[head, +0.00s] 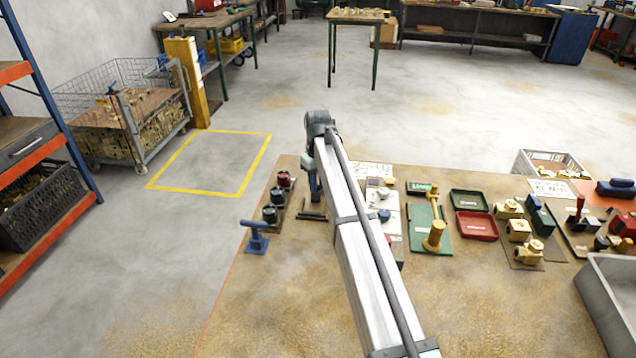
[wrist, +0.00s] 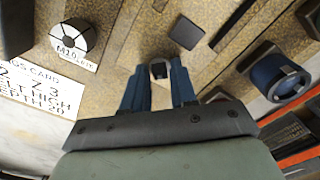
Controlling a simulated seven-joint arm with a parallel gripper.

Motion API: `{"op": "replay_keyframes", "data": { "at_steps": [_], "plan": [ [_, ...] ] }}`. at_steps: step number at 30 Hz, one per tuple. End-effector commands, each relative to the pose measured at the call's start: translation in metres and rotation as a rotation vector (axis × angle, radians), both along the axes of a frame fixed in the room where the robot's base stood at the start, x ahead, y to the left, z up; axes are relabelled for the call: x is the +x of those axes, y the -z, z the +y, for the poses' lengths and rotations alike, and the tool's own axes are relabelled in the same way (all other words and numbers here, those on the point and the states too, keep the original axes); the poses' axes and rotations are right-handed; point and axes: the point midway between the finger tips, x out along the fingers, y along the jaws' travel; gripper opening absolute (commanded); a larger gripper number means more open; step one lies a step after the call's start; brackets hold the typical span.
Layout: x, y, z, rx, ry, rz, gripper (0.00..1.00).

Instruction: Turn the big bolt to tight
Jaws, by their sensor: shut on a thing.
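My gripper (wrist: 159,66) points down at the workbench in the wrist view, its two blue fingers either side of a small dark square-ended piece (wrist: 159,73). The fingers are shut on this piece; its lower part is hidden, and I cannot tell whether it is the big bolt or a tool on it. In the head view my gripper (head: 315,184) is mostly hidden behind my arm, near the left side of the bench (head: 290,300). I cannot single out the big bolt.
A blue cup (wrist: 277,75) stands right of the fingers, and a dark square block (wrist: 187,32) lies beyond them. A printed card (wrist: 40,85) lies at left. A blue T-handle (head: 256,238) stands by the bench's left edge.

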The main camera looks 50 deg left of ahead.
Motion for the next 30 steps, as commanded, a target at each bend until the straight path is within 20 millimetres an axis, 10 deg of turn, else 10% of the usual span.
{"op": "replay_keyframes", "data": {
  "at_steps": [20,21,30],
  "plan": [
    [0.0002,-0.0003,0.0,0.0,0.14,0.0,0.0],
    [0.0002,-0.0003,0.0,0.0,0.14,0.0,0.29],
    [0.0001,-0.0002,0.0,0.0,0.14,0.0,0.53]
  ]
}}
